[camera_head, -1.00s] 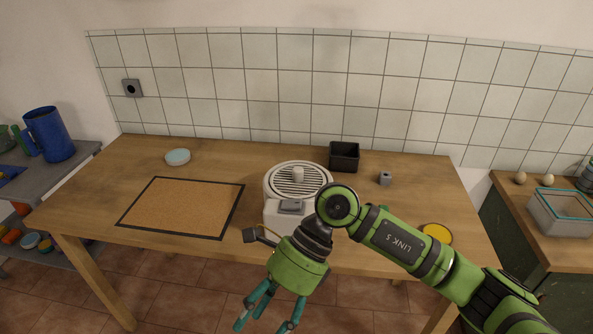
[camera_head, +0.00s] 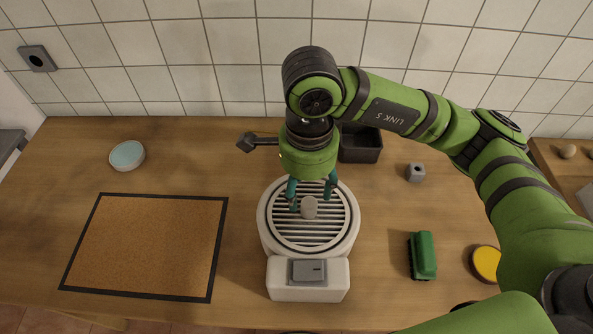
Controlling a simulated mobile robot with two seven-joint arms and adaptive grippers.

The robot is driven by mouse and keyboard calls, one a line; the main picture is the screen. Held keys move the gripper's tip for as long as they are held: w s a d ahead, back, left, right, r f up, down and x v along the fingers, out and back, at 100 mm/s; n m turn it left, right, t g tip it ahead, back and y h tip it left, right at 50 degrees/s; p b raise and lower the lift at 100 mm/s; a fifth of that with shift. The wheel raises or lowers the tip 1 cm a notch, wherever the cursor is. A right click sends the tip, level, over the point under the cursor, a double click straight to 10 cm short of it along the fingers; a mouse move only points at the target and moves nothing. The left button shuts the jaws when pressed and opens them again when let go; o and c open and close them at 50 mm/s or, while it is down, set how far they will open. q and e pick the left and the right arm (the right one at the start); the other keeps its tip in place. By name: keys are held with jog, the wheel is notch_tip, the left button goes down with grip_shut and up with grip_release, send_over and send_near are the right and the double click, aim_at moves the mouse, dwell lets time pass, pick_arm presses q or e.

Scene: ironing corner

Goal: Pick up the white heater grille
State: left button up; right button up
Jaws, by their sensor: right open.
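The white heater grille (camera_head: 330,231) is a round slatted disc with a pale knob (camera_head: 309,207) at its middle. It sits on top of the white heater (camera_head: 283,281), which has a grey panel at its front. My right gripper (camera_head: 311,205) points down over the grille from behind. Its teal fingers are apart, around or just above the knob; I cannot tell whether they touch it. My left gripper does not show.
A cork mat with a black border (camera_head: 150,245) lies left of the heater. A pale blue round dish (camera_head: 127,155) is behind it.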

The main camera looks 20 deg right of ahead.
aim_at(309, 202)
jog(key=shift+w, duration=0.35)
jog(key=shift+s+f+p, duration=0.1)
jog(key=shift+f+p, duration=0.1)
jog(key=shift+p, duration=0.1)
jog(key=shift+s+d+f+p, duration=0.15)
jog(key=shift+s+f+p, duration=0.1)
jog(key=shift+f+p, duration=0.3)
jog(key=shift+s+d+f+p, duration=0.15)
jog(key=shift+s+f+p, duration=0.05)
jog(key=shift+f+p, duration=0.3)
jog(key=f, duration=0.2)
jog(key=w+f+p, duration=0.1)
jog(key=shift+d+f, duration=0.2)
jog(key=shift+f, duration=0.4)
jog(key=shift+s, duration=0.1)
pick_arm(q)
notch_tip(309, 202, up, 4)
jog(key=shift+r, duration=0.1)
pick_arm(e)
grip_shut()
